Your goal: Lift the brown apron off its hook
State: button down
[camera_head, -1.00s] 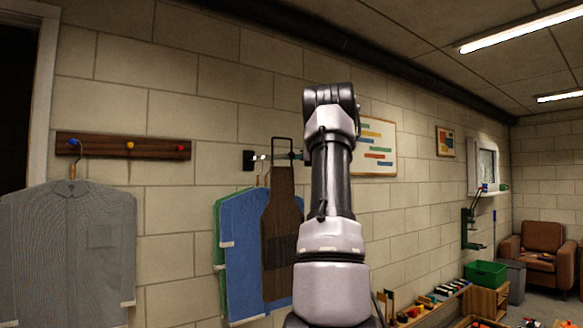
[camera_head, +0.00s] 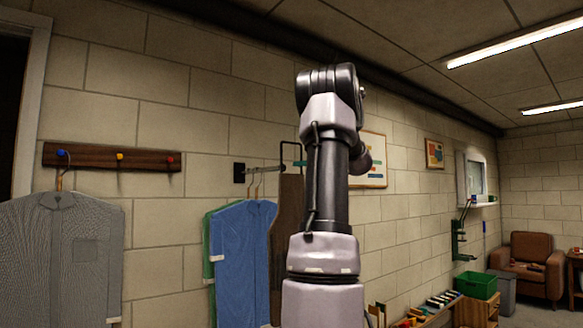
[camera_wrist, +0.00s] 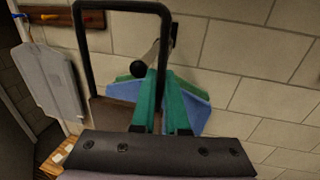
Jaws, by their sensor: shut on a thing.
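The brown apron (camera_head: 287,225) hangs from a stiff black neck loop (camera_head: 291,144), to the right of the blue shirt and partly hidden by my arm. In the wrist view, the loop (camera_wrist: 120,5) is large and near, with part of the brown apron (camera_wrist: 113,114) below it. My gripper (camera_wrist: 153,95) has teal fingers shut on the right side of the loop. The hook is a metal rail (camera_head: 262,170) on a black wall plate. Its black ball end (camera_wrist: 136,69) shows inside the loop's outline. I cannot tell whether the loop still surrounds the rail.
A blue shirt (camera_head: 241,245) and a green one (camera_head: 207,240) hang on the same rail, close behind the apron. A grey shirt (camera_head: 62,255) hangs from the peg board (camera_head: 100,157) on the left. A framed chart (camera_head: 374,160) is on the wall behind my arm.

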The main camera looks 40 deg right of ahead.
jog(key=s+r, duration=0.3)
jog(key=s, duration=0.4)
jog(key=shift+s, duration=0.15)
dwell(0.4)
jog(key=s, duration=0.9)
dwell(1.0)
dwell(0.6)
